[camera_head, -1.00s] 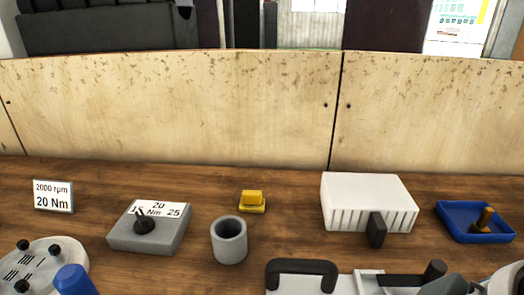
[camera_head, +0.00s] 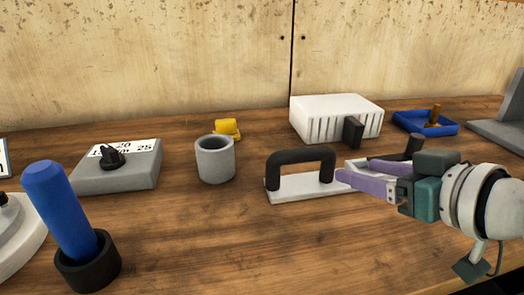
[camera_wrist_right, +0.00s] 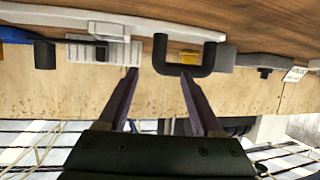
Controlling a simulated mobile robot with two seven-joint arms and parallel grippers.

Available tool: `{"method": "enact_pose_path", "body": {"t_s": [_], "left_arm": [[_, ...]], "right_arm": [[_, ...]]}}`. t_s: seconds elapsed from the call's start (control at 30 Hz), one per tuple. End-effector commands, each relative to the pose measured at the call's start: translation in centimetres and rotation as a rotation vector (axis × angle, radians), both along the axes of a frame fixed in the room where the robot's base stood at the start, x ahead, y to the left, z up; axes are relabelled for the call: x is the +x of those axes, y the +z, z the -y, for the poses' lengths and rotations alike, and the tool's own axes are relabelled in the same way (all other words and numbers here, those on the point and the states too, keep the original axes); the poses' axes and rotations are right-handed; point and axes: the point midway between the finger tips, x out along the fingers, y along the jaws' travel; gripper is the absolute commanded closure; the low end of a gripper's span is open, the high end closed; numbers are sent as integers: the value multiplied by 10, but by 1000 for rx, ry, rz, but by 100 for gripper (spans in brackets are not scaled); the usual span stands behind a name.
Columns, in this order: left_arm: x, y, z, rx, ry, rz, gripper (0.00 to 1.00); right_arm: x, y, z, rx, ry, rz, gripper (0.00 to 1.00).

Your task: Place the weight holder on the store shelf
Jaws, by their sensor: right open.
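My right gripper (camera_head: 355,172) comes in from the right with its purple fingers open and empty. Its tips are close to a white plate (camera_head: 318,186) with a black U-shaped handle (camera_head: 300,157), which lies on the bench and may be the weight holder. In the right wrist view, the open fingers (camera_wrist_right: 159,72) point towards the black handle (camera_wrist_right: 208,56), one to the left of its near leg and one near its crossbar. Whether they touch it I cannot tell. My left gripper is out of view. I cannot identify the store shelf.
Behind the handle stand a white ribbed box (camera_head: 335,115) and a blue tray (camera_head: 424,124). A grey cup (camera_head: 215,160), a yellow block (camera_head: 227,128), a grey dial box (camera_head: 117,170) and a blue rod in a black cup (camera_head: 62,212) stand to the left. The front middle bench is clear.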

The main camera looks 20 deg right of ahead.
Motion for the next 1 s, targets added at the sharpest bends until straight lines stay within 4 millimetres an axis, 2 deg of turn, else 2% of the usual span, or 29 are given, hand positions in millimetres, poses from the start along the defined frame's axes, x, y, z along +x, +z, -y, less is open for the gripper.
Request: {"method": "enact_pose_path", "body": {"t_s": [0.1,0.27,0.6,0.87,1.0], "left_arm": [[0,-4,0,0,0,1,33],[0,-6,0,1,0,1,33],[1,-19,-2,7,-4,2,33],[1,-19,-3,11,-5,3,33],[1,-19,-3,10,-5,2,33]], "right_arm": [[16,-7,0,1,1,0,33],[26,-12,1,1,2,-2,33],[66,-31,5,1,1,-3,33],[69,-31,5,0,1,-4,33],[69,-31,5,0,1,-4,47]]}}
